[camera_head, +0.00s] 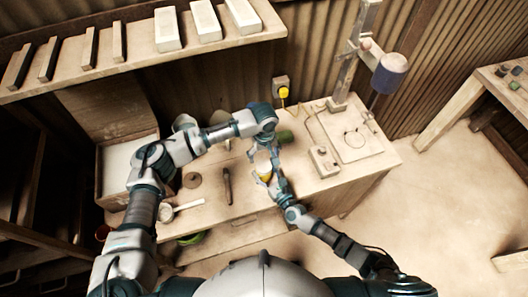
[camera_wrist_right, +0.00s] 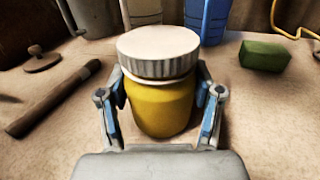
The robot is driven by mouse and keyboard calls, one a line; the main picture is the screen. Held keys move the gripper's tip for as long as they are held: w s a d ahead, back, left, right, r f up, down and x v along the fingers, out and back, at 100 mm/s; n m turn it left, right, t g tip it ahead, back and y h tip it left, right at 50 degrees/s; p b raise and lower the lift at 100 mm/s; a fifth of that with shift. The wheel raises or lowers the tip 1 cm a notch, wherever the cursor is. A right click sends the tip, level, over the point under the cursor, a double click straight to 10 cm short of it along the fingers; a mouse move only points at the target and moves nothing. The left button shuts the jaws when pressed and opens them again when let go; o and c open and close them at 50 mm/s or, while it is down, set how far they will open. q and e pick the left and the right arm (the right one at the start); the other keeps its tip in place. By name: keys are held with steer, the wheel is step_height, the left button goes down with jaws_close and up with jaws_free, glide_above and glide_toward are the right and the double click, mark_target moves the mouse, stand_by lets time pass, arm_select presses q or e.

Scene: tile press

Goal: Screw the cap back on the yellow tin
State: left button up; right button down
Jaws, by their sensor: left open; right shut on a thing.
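The yellow tin (camera_wrist_right: 160,105) stands upright on the bench in the right wrist view, with a ribbed white cap (camera_wrist_right: 158,48) on its mouth. The cap looks level; I cannot tell how far its thread is engaged. My right gripper (camera_wrist_right: 162,108) is shut on the tin's body, one finger on each side. In the head view the tin (camera_head: 265,178) is small and partly covered by my grippers. My left gripper (camera_head: 262,152) is open, just beyond and above the cap, pointing down towards it; I see no contact clearly.
A green block (camera_wrist_right: 264,56) lies right of the tin. A dark brown bar (camera_head: 227,186), a round brown lid (camera_head: 192,180) and a white scoop (camera_head: 182,209) lie to its left. A switch box (camera_head: 323,161) and a stand (camera_head: 346,70) are at right.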

mark_target(264, 166)
arm_select(q)
step_height(264, 166, down, 7)
steer(key=shift+r, duration=0.15)
arm_select(e)
steer(key=shift+f, duration=0.2)
arm_select(q)
steer(key=shift+c, duration=0.2)
